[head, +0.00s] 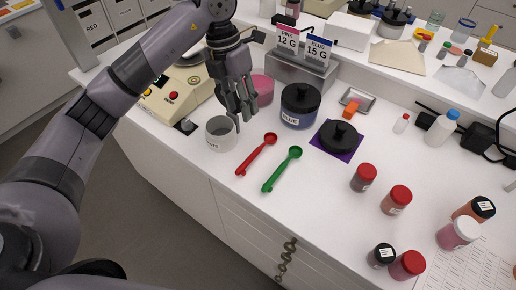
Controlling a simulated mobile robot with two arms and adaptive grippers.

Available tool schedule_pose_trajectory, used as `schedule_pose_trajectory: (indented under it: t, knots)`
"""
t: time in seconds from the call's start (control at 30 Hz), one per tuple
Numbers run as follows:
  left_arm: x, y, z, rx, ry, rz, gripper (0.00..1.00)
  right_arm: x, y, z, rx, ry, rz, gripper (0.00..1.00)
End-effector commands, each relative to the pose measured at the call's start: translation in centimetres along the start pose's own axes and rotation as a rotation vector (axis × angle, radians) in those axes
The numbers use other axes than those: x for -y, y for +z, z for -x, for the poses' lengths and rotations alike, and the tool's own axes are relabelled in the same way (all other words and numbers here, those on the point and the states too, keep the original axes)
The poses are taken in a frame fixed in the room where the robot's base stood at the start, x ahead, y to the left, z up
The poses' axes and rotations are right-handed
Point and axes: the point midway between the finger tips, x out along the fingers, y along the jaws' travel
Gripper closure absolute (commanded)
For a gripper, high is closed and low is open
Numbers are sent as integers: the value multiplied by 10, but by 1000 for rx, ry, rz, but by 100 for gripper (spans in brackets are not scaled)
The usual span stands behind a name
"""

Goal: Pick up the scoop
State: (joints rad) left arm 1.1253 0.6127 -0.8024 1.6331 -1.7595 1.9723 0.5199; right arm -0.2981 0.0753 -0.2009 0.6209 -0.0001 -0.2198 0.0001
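A red scoop (256,156) and a green scoop (281,169) lie side by side near the front edge of the white counter. Each has a round bowl at its far end and a handle pointing to the front. My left gripper (243,115) points down behind and to the left of the red scoop, beside a white labelled cup (221,138). Its fingers look apart, with nothing seen between them. One finger overlaps the cup's rim in the picture; I cannot tell whether they touch. My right gripper is not in view.
A blue-labelled jar (298,115) and a pink jar (263,92) stand behind the scoops. A black lid (339,136) lies on a purple sheet. A balance (180,100) is at the left. Red-capped jars (363,178) stand to the right. Counter in front of the lid is clear.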

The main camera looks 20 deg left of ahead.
Motion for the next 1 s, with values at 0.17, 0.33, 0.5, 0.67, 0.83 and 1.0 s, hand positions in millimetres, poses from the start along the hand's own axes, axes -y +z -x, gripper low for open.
schedule_pose_trajectory:
  t: [0.17,0.33,0.5,0.67,0.83,1.0]
  knots:
    - [2,-2,-35,-8,-5,-1,63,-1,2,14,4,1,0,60]
    - [2,-2,-72,-8,-7,-2,63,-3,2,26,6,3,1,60]
    - [3,-1,-101,-5,-7,-3,63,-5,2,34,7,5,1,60]
    - [2,-1,-113,-2,-6,-3,63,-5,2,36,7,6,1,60]
    - [1,0,-128,-6,-8,-2,63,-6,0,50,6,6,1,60]
    - [-1,3,-155,-4,-9,-3,63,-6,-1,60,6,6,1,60]
